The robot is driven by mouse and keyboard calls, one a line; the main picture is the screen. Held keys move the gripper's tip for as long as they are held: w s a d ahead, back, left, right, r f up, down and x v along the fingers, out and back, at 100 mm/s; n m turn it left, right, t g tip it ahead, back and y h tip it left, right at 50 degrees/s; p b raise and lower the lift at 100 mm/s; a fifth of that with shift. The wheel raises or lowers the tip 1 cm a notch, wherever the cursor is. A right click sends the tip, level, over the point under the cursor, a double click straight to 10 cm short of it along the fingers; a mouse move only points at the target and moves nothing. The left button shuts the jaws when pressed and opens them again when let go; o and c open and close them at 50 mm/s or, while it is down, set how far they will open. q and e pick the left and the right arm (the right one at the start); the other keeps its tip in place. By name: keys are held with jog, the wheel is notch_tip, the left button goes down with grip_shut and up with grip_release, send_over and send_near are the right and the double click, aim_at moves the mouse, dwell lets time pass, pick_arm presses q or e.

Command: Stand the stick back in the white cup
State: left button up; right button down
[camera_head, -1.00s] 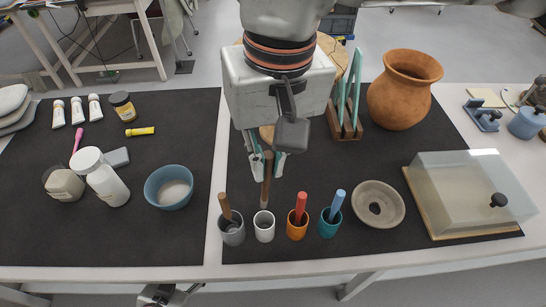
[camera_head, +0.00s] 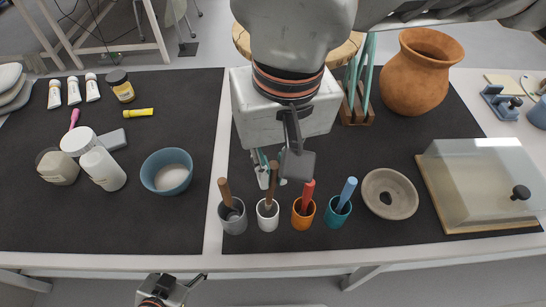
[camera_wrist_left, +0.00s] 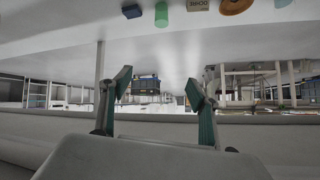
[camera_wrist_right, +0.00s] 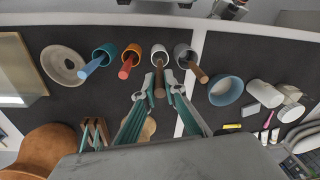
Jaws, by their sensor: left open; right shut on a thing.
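The brown stick (camera_head: 271,186) is upright between the fingertips of my right gripper (camera_head: 270,176). That gripper is shut on the stick's upper part, above the white cup (camera_head: 267,218). The stick's lower end shows at the cup's mouth and looks inside the rim; how deep it reaches is hidden. The right wrist view also shows the stick (camera_wrist_right: 158,80) running into the white cup (camera_wrist_right: 158,54). My left gripper (camera_wrist_left: 159,82) is open and empty, away from the cups; part of it shows low in the head view, in front of the table.
A grey cup (camera_head: 233,220) with a brown stick stands close left of the white cup. An orange cup (camera_head: 303,217) with a red stick and a teal cup (camera_head: 337,214) with a blue stick stand right.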

aim_at(273, 189)
jog(key=shift+f+b, duration=0.95)
jog(key=shift+f, duration=1.7)
jog(key=c, duration=2)
grip_release()
jog(key=r, duration=1.2)
jog(key=shift+s+d, duration=0.25)
jog(key=shift+d, duration=0.15)
